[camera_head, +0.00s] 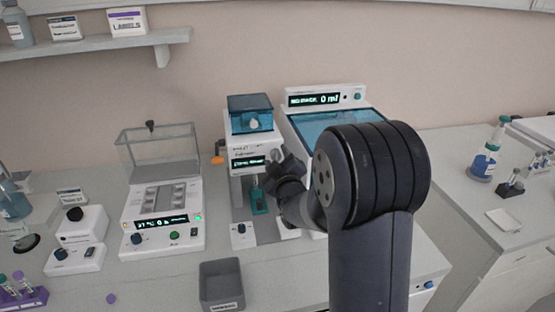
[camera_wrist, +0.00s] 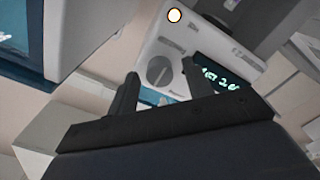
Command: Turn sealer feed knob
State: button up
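The sealer (camera_head: 247,142) appears to be the white machine with a blue top box, in the middle of the bench in the head view. Its printed labels are too small to read. In the wrist view a round grey knob (camera_wrist: 159,72) sits on a white panel beside a lit green display (camera_wrist: 217,79). My gripper (camera_head: 268,172) is at the right front of this machine. In the wrist view its two dark fingers (camera_wrist: 160,67) are apart with the knob in line between their tips. Contact cannot be told. In the head view my gripper covers part of the machine's front.
A white machine with a blue lid (camera_head: 345,120) stands close on the right, behind my arm. A white heater-like unit (camera_head: 160,215) stands left, and a grey bin (camera_head: 221,284) in front. An orange knob (camera_head: 218,160) sticks out at the sealer's left side.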

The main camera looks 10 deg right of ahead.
jog(key=c, duration=1)
jog(key=shift+o, duration=0.2)
jog(key=shift+f+b, duration=0.1)
jog(key=shift+b, duration=0.45)
jog(key=m+b, duration=0.2)
jog(key=b, duration=0.2)
jog(key=shift+f+m, duration=0.2)
jog(key=shift+m, duration=0.2)
jog(key=m+b, duration=0.5)
jog(key=b, duration=0.2)
jog(key=shift+b, duration=0.3)
jog(key=m+b, duration=0.4)
jog(key=m, duration=0.1)
jog(key=shift+r+m+b, duration=0.15)
jog(key=shift+m+b, duration=0.15)
jog(key=shift+m, duration=0.1)
jog(key=shift+r+m+b, duration=0.15)
jog(key=shift+m+b, duration=0.75)
jog(key=shift+m, duration=1.1)
